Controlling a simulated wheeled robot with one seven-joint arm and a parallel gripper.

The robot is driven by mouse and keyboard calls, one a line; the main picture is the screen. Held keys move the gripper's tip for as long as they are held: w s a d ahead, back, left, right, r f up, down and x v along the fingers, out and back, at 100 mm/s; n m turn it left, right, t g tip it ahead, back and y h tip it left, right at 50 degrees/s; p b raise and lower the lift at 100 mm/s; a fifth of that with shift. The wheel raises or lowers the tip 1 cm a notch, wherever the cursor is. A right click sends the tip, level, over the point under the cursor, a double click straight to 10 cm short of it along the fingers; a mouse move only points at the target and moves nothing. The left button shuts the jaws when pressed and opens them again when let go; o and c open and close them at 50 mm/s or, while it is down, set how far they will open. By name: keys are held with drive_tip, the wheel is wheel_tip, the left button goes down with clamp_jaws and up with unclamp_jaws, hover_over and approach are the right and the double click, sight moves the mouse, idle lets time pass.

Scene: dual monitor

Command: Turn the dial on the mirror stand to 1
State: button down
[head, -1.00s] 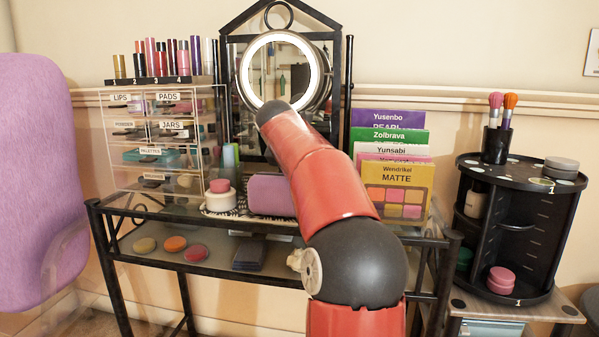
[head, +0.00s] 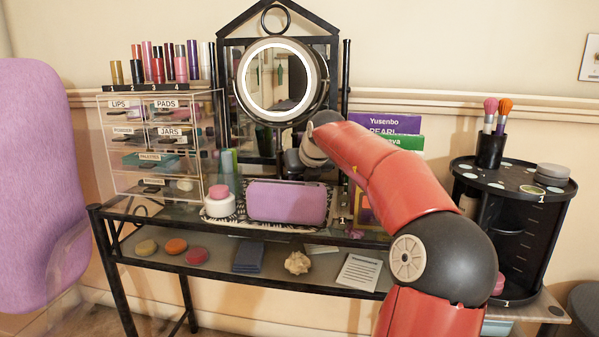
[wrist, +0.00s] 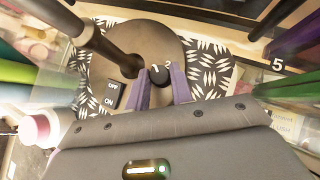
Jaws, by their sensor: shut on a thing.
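The mirror's lit ring (head: 277,78) stands at the back of the vanity in the head view. In the wrist view I see its round brown base (wrist: 145,45) with a post (wrist: 95,38) rising from it. The small black dial (wrist: 159,76) sits on the base, with the marks 1 and 2 at its far edge. My gripper (wrist: 162,88) has its purple fingers on either side of the dial, shut on it. The dial's exact setting is hard to read.
An ON/OFF switch (wrist: 110,98) sits left of the dial. The purple bag (head: 287,201) and a pink-capped jar (head: 219,203) stand in front of the mirror. Clear drawers (head: 125,165) are at left; palette boxes (head: 387,122) are at right, partly behind my arm.

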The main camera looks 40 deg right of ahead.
drive_tip(key=shift+n+y, duration=0.4)
drive_tip(key=shift+n, duration=0.1)
drive_tip(key=c, duration=1.5)
unclamp_jaws()
drive_tip(key=v, duration=0.7)
drive_tip(key=shift+s+r, duration=0.25)
drive_tip(key=shift+s, duration=0.1)
